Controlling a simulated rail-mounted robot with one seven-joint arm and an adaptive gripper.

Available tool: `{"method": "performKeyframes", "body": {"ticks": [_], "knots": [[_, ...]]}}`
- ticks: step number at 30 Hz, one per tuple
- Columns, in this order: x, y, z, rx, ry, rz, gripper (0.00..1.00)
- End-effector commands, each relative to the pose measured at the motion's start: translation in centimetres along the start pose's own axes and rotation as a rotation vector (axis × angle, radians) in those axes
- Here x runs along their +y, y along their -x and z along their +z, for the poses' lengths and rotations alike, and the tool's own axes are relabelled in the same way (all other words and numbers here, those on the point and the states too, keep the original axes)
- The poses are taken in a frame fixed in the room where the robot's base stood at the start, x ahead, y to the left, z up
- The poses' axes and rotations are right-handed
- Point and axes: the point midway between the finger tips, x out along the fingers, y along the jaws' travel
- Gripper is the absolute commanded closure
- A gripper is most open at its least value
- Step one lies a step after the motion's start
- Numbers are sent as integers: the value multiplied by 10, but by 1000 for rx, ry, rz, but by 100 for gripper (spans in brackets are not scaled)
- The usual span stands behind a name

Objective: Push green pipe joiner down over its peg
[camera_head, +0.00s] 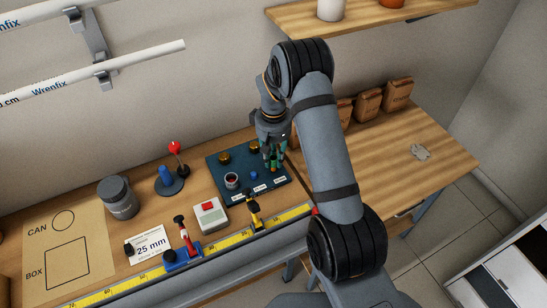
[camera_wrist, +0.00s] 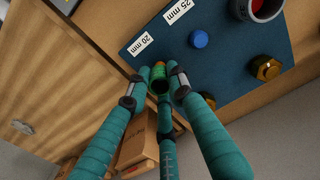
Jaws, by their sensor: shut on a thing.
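The green pipe joiner (camera_wrist: 160,83) is between the teal fingertips of my gripper (camera_wrist: 162,84), which is shut on it. In the head view my gripper (camera_head: 273,166) points down over the right part of the dark blue board (camera_head: 216,170), and the fingers mostly hide the joiner. The wrist view shows the joiner near the board's (camera_wrist: 228,70) edge, by the 20 mm label (camera_wrist: 140,44). Any peg beneath it is hidden, so I cannot tell whether it sits around one. A short blue peg (camera_wrist: 200,39) stands bare beside the 25 mm label (camera_wrist: 178,12).
A red-and-grey ring (camera_head: 231,181) and brass fittings (camera_head: 224,158) stand on the board near my gripper. A white box with a red button (camera_head: 209,214), a yellow clamp (camera_head: 254,212) and a blue-based red tool (camera_head: 182,255) lie left and in front. Paper bags (camera_head: 369,103) stand behind right.

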Motion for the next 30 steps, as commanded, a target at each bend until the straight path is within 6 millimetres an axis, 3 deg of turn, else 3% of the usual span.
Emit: {"method": "performKeyframes", "body": {"ticks": [16, 27, 28, 30], "knots": [[0, -18, 0, 0, 0, 0, 89], [0, -20, 0, 0, 0, 0, 89], [0, -20, 0, 0, 0, 0, 78], [0, -20, 0, 0, 0, 0, 74]]}}
